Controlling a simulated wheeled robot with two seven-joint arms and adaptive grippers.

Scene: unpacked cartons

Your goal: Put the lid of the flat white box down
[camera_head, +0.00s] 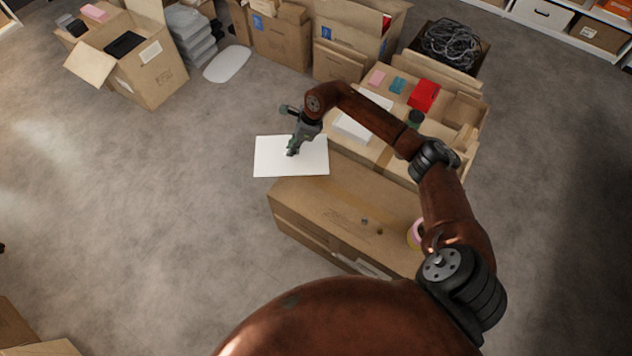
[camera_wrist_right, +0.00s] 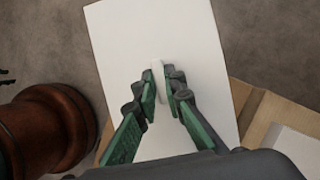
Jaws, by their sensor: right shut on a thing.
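The lid (camera_head: 268,162) is a thin white rectangle, seen left of the cartons with grey floor around most of it. It also fills the middle of the right wrist view (camera_wrist_right: 150,30). My right gripper (camera_head: 291,152) points down at the lid's middle. In the right wrist view its green fingertips (camera_wrist_right: 159,80) are shut on a small white grip on the lid. The flat white box (camera_head: 352,130) lies on the far carton, right of the lid, partly hidden by my right arm. My left gripper is not in view.
The near closed carton (camera_head: 315,205) bears a pink tape roll (camera_head: 415,233) and small bits. The far carton carries a red box (camera_head: 424,96), pink and teal pieces and a dark green cup (camera_head: 415,118). Open cartons stand behind.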

